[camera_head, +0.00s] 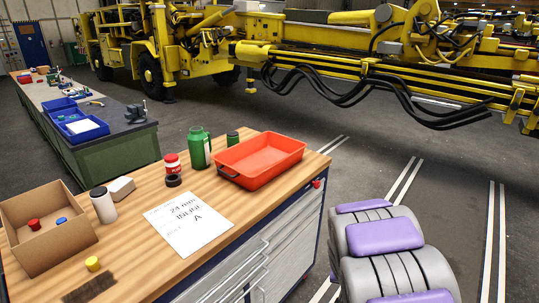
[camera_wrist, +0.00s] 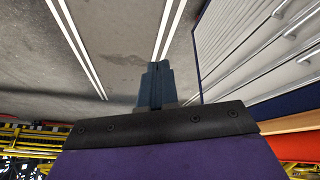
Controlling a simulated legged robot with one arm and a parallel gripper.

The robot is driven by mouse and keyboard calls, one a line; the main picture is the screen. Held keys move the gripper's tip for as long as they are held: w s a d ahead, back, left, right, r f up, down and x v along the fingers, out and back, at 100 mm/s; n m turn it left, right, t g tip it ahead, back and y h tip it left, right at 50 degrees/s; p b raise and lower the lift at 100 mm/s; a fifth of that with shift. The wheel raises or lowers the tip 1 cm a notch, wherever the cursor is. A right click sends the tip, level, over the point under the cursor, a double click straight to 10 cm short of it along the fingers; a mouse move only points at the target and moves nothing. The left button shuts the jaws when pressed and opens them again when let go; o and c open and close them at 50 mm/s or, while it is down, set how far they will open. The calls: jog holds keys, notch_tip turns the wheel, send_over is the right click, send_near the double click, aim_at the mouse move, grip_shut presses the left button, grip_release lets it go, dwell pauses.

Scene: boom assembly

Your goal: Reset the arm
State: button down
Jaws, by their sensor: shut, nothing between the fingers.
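My gripper (camera_wrist: 155,68) shows in the wrist view, its dark fingers together and nothing between them. It points over bare grey floor with white lines, beside the drawer front of the workbench (camera_wrist: 245,45). In the head view, grey and purple links of my arm (camera_head: 385,238) stand at the lower right, to the right of the workbench (camera_head: 135,240). My gripper itself does not show in the head view.
A yellow boom machine (camera_head: 330,50) stands behind. Floor (camera_head: 370,130) between is clear.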

jog(key=s+a+r+n+g+y, duration=0.1)
jog(key=s+r, duration=0.4)
jog(key=s, duration=0.7)
jog(key=s+a+r+n+g, duration=0.1)
jog(key=s+a+r+g, duration=0.2)
jog(key=s, duration=0.9)
jog(key=s+a+r+n+g+y, duration=0.1)
jog(key=s+a+r+g, duration=0.1)
jog(key=s+a+r, duration=0.3)
jog(key=s+r, duration=0.4)
jog(key=s, duration=0.3)
jog(key=shift+s+r+n+g+y, duration=0.2)
jog(key=shift+s+n+g+y, duration=0.1)
jog(key=shift+s, duration=0.1)
jog(key=shift+a, duration=0.1)
jog(key=shift+d, duration=0.3)
jog(key=shift+a, duration=0.2)
